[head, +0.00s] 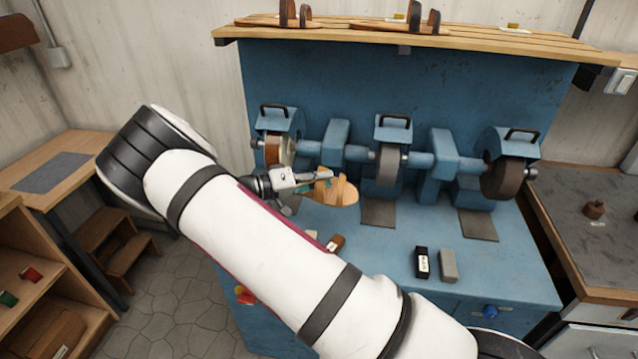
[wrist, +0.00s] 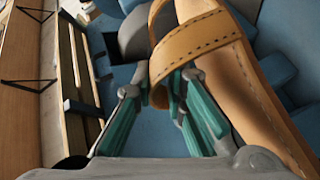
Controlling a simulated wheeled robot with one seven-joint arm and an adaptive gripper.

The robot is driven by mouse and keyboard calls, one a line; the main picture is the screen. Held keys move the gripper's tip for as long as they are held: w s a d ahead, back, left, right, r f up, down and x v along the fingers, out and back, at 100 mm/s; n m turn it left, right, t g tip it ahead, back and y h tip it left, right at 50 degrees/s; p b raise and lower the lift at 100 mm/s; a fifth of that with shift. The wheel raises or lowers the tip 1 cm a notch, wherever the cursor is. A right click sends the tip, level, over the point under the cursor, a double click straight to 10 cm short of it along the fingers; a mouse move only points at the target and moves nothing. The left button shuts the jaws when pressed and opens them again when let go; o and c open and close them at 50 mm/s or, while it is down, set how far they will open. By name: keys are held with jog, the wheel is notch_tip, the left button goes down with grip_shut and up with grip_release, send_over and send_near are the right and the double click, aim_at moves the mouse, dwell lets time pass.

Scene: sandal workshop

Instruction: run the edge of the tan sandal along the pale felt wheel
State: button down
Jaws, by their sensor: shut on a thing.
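The tan sandal (head: 346,192) is held in the air in front of the blue grinding machine, between the left and middle wheels in the head view. My gripper (head: 320,180) reaches it from the left. In the wrist view the teal fingers of my gripper (wrist: 158,92) are shut on a stitched strap of the tan sandal (wrist: 240,85), whose sole runs along the right. The left wheel (head: 287,151) has a pale face and a brown part; it seems to be the pale felt wheel. The sandal appears close to its right, but I cannot tell whether they touch.
A grey wheel (head: 387,166) and a dark brown wheel (head: 502,179) share the shaft. A black block (head: 421,263) and a grey block (head: 448,266) stand on the machine's front top. A slatted shelf (head: 480,38) with sandals is above. A side table (head: 95,150) stands left.

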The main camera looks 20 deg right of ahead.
jog(key=shift+w+d+r+b, duration=0.3)
jog(key=shift+w+d, duration=0.15)
jog(key=shift+w, duration=0.2)
dwell(1.6)
jog(key=shift+w+a, duration=0.2)
jog(key=shift+a, duration=0.1)
dwell(0.6)
jog(key=shift+w+a+b, duration=0.2)
jog(key=shift+a+b, duration=0.1)
jog(key=shift+b, duration=0.2)
jog(key=shift+w+a, duration=0.15)
jog(key=shift+a, duration=0.1)
jog(key=shift+s+a, duration=0.2)
jog(key=shift+s, duration=0.1)
dwell(0.5)
jog(key=shift+w+d, duration=0.2)
dwell(1.3)
jog(key=shift+w+a+b, duration=0.5)
jog(key=shift+a+b, duration=0.05)
jog(key=shift+a, duration=0.2)
dwell(1.0)
